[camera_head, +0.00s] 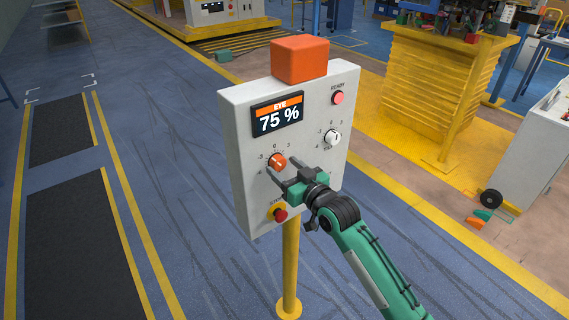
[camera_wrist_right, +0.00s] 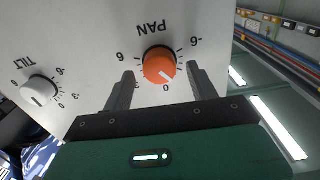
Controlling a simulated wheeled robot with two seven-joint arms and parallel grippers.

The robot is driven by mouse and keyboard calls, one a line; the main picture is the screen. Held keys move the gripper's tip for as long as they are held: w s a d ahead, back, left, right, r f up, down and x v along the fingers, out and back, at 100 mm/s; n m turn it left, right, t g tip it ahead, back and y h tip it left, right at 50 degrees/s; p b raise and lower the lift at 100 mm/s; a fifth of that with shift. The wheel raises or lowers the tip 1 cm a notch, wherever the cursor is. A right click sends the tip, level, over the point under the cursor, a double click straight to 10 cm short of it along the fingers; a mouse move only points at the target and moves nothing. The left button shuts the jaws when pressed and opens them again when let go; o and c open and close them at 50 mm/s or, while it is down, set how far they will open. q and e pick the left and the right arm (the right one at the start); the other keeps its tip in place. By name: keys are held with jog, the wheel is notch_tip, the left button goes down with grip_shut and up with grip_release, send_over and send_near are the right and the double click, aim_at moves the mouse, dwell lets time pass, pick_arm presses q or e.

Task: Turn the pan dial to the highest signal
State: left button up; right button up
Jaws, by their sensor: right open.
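The pan dial is an orange knob (camera_head: 277,160) on the lower left of a grey control panel (camera_head: 240,190). In the right wrist view the pan dial (camera_wrist_right: 160,66) lies between the fingertips, with its white mark pointing near 0. My right gripper (camera_head: 275,177) is open, its fingers on both sides of the dial; I cannot tell whether they touch it. The fingers also show in the right wrist view (camera_wrist_right: 160,82). The display (camera_head: 278,115) reads "EYE 75 %". The left gripper is not in view.
A white tilt knob (camera_head: 332,138) sits right of the pan dial. An orange box (camera_head: 300,59) tops the panel. A yellow post (camera_head: 290,270) supports it.

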jog(key=shift+w+a, duration=0.25)
jog(key=shift+w, duration=0.1)
jog(key=c, duration=1)
jog(key=shift+n, duration=0.9)
jog(key=shift+n+b, duration=0.3)
jog(key=shift+n, duration=0.7)
jog(key=o, duration=1)
